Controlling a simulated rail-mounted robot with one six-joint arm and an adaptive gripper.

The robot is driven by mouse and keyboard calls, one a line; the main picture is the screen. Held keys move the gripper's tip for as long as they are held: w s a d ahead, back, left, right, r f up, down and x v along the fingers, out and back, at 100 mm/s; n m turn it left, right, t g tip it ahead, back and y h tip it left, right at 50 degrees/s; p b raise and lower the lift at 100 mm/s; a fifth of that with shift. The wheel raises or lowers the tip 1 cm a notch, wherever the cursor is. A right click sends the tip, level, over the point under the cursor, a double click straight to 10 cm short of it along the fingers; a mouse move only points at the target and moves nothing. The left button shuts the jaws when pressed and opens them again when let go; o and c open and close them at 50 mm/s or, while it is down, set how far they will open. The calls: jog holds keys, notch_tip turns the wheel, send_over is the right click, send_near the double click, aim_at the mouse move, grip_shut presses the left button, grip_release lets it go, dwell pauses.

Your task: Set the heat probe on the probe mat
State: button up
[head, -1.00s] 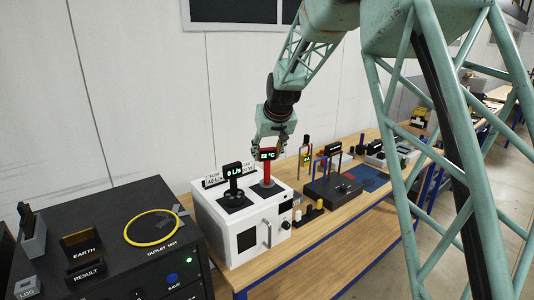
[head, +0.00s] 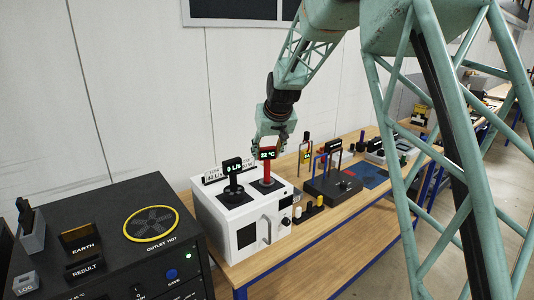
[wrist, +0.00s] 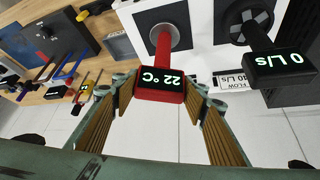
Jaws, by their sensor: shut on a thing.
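The heat probe has a red head (head: 268,153) with a "22 °C" display on a red stem. In the wrist view its red head (wrist: 160,94) and stem (wrist: 163,45) show, with a round grey foot over a black square on the white box. My gripper (head: 270,143) is shut on the probe's head; in the wrist view its fingers (wrist: 161,88) press both sides. The probe is upright; I cannot tell whether its foot touches the box. A flat blue mat (head: 367,174) lies farther along the bench; I cannot tell if it is the probe mat.
The white box (head: 246,217) also carries a black "0 L/s" meter (head: 233,171) beside the probe. A dark device with blue posts (head: 332,190) stands right of the box. A black console (head: 110,265) with a yellow-ringed fan outlet is at front left.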

jog(key=shift+f, duration=0.25)
jog(key=o, duration=1.1)
jog(key=shift+s+r, duration=0.1)
jog(key=v, duration=1.1)
jog(key=shift+s+r, duration=0.2)
jog(key=shift+r, duration=0.2)
jog(key=shift+d, duration=0.15)
